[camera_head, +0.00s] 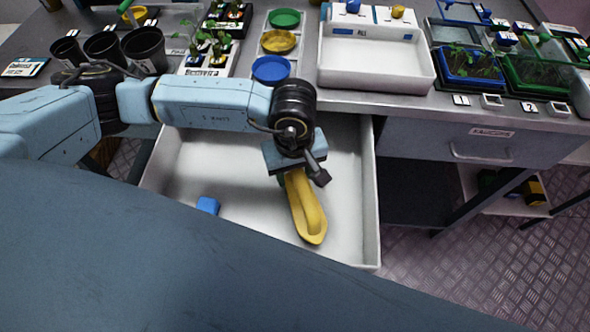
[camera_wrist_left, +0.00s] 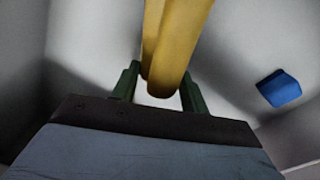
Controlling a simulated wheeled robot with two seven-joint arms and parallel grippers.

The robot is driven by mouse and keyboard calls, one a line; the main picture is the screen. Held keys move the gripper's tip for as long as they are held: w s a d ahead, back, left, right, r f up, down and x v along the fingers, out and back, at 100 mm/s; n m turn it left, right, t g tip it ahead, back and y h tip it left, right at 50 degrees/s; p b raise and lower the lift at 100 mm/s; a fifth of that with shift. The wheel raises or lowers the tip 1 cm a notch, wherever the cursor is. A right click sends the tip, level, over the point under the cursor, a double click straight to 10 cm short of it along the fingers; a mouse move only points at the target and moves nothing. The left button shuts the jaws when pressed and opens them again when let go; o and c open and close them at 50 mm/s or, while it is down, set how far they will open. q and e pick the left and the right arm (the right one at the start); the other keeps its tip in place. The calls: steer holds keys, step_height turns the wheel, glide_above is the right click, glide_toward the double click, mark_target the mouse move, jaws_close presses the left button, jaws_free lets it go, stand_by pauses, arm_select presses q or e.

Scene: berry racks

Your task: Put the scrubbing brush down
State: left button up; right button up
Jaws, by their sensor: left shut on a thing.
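The scrubbing brush (camera_head: 308,212) is a long yellow thing inside the open white drawer (camera_head: 372,190), over its right part. My left gripper (camera_head: 288,178) points down into the drawer and is shut on the brush's upper end. In the left wrist view the yellow brush (camera_wrist_left: 172,45) runs between the two green fingers of the left gripper (camera_wrist_left: 160,88). I cannot tell whether the brush touches the drawer floor; no bristles show. My right gripper is not in view.
A small blue block (camera_head: 208,205) lies in the drawer's left part; it also shows in the left wrist view (camera_wrist_left: 280,88). A bench above holds a white tray (camera_head: 375,73), black pots (camera_head: 145,50), coloured dishes (camera_head: 271,69) and seedling trays. A closed drawer (camera_head: 480,147) is at right.

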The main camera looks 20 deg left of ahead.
arm_select(q)
steer(key=shift+f, duration=0.1)
steer(key=o, duration=1.3)
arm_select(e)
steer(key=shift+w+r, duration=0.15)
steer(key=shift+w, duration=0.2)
arm_select(q)
step_height(320, 180, up, 12)
steer(key=shift+s+r+p, duration=0.1)
steer(key=shift+r+p, duration=0.05)
steer(key=shift+p, duration=0.8)
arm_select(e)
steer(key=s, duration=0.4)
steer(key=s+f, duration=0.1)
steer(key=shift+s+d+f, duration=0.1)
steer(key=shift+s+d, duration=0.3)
